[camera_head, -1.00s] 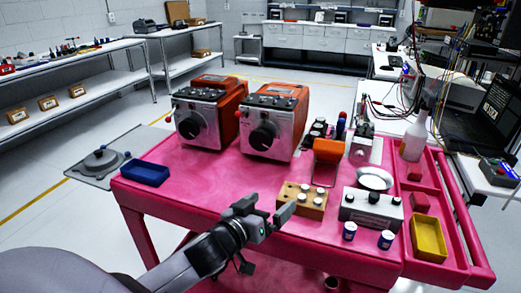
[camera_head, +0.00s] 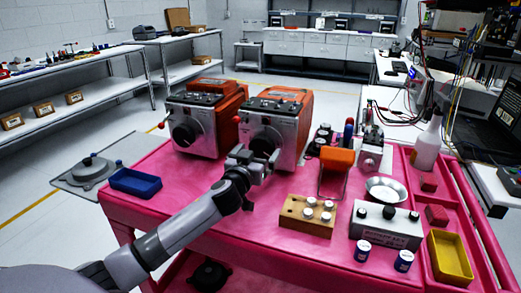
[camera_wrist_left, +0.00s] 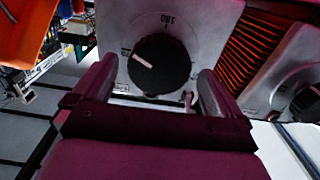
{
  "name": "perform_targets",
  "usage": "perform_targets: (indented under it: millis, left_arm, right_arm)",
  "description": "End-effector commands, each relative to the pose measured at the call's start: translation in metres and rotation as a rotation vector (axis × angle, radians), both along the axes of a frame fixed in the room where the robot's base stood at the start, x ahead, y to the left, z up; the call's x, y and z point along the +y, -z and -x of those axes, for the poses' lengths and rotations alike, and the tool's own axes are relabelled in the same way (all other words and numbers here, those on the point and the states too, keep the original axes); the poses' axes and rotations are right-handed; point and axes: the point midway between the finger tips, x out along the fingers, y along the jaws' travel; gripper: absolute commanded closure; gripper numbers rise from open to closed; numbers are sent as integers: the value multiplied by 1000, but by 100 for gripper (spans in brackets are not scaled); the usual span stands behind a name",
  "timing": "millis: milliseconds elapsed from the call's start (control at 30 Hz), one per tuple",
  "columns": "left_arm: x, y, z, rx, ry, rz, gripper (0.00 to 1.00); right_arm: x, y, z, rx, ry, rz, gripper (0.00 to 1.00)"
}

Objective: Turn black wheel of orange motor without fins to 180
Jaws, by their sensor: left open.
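Two orange motors with grey front plates stand side by side on the pink cart (camera_head: 215,228). The right motor (camera_head: 290,112) shows no fins; in the left wrist view, orange fins (camera_wrist_left: 255,40) show on the side of the left motor (camera_head: 205,115). The right motor's black wheel (camera_head: 265,141) fills the middle of the left wrist view (camera_wrist_left: 162,75). Its white mark points up-left there, away from the upside-down 180 label (camera_wrist_left: 167,18) at the top. My left gripper (camera_head: 258,163) is open in front of this wheel, one finger on each side. Contact cannot be told. My right gripper is out of view.
A blue tray (camera_head: 135,182) lies at the cart's left. An orange-topped stand (camera_head: 336,160), a wooden block with knobs (camera_head: 306,216) and a grey knob box (camera_head: 385,225) stand to the right. The cart top in front of the left motor is clear.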

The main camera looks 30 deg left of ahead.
Motion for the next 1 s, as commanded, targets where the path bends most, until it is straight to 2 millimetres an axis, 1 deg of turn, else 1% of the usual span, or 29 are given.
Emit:
perform_targets:
  millis: [100, 233, 600, 633, 667, 700, 767, 800, 1000]
  left_arm:
    - [2, 0, -12, -1, 1, 0, 0]
    - [4, 0, -19, -1, 1, 0, 0]
    - [4, 0, -22, 0, 2, 0, 0]
    - [4, 0, -22, 0, 2, 0, 6]
    - [4, 0, -22, 0, 2, 0, 16]
    - [4, 0, -22, 0, 2, 0, 29]
    - [4, 0, -22, 0, 2, 0, 49]
    - [4, 0, -22, 0, 2, 0, 53]
    - [4, 0, -22, 2, 2, -7, 53]
  right_arm:
    - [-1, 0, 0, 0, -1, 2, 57]
    - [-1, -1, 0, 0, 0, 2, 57]
    - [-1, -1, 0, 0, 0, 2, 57]
    - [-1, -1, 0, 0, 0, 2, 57]
    - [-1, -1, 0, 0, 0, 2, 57]
    - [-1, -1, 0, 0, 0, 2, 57]
    - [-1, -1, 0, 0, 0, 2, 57]
    - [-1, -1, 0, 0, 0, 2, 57]
    - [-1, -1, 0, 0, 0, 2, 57]
